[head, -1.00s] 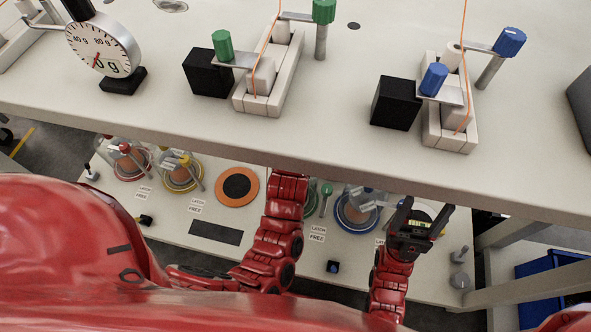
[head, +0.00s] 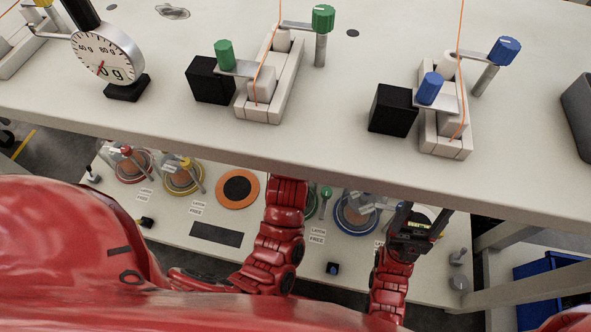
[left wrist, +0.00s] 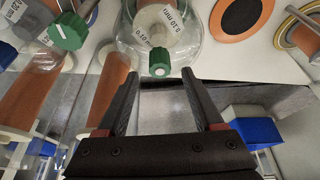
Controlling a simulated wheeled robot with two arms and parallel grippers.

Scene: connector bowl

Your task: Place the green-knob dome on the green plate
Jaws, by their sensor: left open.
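In the left wrist view, a clear dome (left wrist: 194,47) with a green knob (left wrist: 159,61) stands just beyond my left gripper (left wrist: 160,78). The gripper is open, its two fingers apart, with the knob centred ahead of the gap. I cannot tell whether the fingers touch it. In the head view my left gripper is hidden under the upper shelf. A green rim (head: 313,205), probably the green plate, shows beside my arm on the lower table; the arm covers most of it. My right gripper (head: 422,214) is open and empty, near the blue-rimmed plate (head: 351,229).
The upper shelf (head: 330,150) overhangs the lower table. An orange disc with a black centre (head: 238,187) stands bare. A green-knobbed post (head: 326,193) rises beside the green rim.

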